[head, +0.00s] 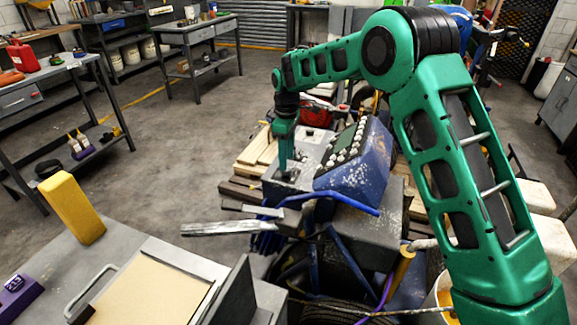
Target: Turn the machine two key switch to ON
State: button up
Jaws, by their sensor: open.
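The blue and grey line striper machine (355,165) stands in the middle of the head view, with a sloped control panel (347,140) of several pale knobs and a display. My green arm reaches over from the right. My gripper (285,172) points down at the flat grey top (297,182) left of the sloped panel, at or just above it. The jaws are open, though their gap is too small to make out. I cannot make out the machine two key switch or its position; it may be hidden by the gripper or too small to see.
A workbench (200,35) and a shelf table (60,80) stand at the back left. A grey surface in front holds a yellow block (75,207) and a purple item (17,292). The floor (175,130) at left is clear.

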aim_at(287, 171)
jog(key=shift+f, duration=1.85)
jog(key=shift+c, duration=0.7)
